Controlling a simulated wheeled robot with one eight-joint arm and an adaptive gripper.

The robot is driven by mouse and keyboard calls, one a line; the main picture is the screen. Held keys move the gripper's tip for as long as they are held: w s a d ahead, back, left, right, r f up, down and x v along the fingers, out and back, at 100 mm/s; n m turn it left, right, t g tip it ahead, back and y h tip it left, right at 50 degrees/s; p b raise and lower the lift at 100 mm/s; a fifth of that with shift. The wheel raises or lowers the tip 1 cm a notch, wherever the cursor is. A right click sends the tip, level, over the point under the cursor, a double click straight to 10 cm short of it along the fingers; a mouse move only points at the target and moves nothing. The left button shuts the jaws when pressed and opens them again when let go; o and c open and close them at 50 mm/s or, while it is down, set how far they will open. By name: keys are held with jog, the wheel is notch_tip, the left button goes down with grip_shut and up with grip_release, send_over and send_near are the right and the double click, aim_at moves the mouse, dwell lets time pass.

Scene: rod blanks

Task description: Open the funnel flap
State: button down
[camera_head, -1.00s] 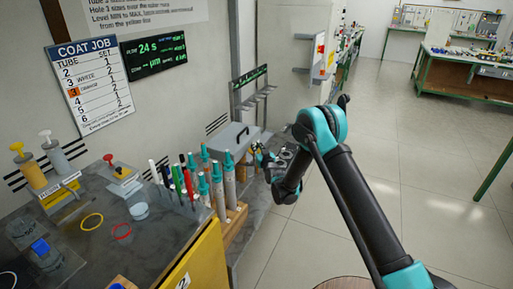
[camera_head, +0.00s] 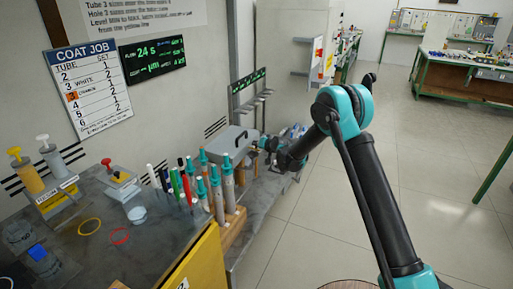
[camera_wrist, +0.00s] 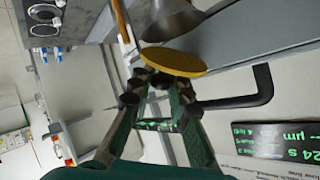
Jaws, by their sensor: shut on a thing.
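In the wrist view a yellow-orange disc (camera_wrist: 174,62), which looks like the funnel flap, sits tilted at the mouth of a grey cone-shaped funnel (camera_wrist: 172,20). My gripper (camera_wrist: 163,86) reaches the disc's near edge with both fingertips and is shut on it. The actual contact is partly hidden by the dark fingertips. In the head view my gripper (camera_head: 266,144) is small, just right of a grey box with a handle; the flap cannot be made out there.
The grey box (camera_head: 231,144) stands close beside my gripper; its black bent handle (camera_wrist: 262,86) shows near the fingers in the wrist view. Upright teal-capped tubes (camera_head: 227,180) and several coloured pens stand nearer. The floor (camera_head: 440,170) to the right is clear.

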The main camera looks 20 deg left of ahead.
jog(key=shift+w+d+f+m+g, duration=0.1)
jog(key=shift+w+f+m+g, duration=0.15)
jog(key=shift+w+m+g, duration=0.9)
jog(key=shift+w+d+f+m+g, duration=0.1)
jog(key=shift+w+f+m+g, duration=0.3)
jog(key=shift+g, duration=1.4)
jog(key=shift+w+f+m+g, duration=0.1)
jog(key=shift+w+m+g, duration=0.5)
jog(key=shift+m+g, duration=0.6)
jog(key=shift+g, duration=0.35)
jog(key=c, duration=1.7)
grip_release()
jog(key=shift+r, duration=0.1)
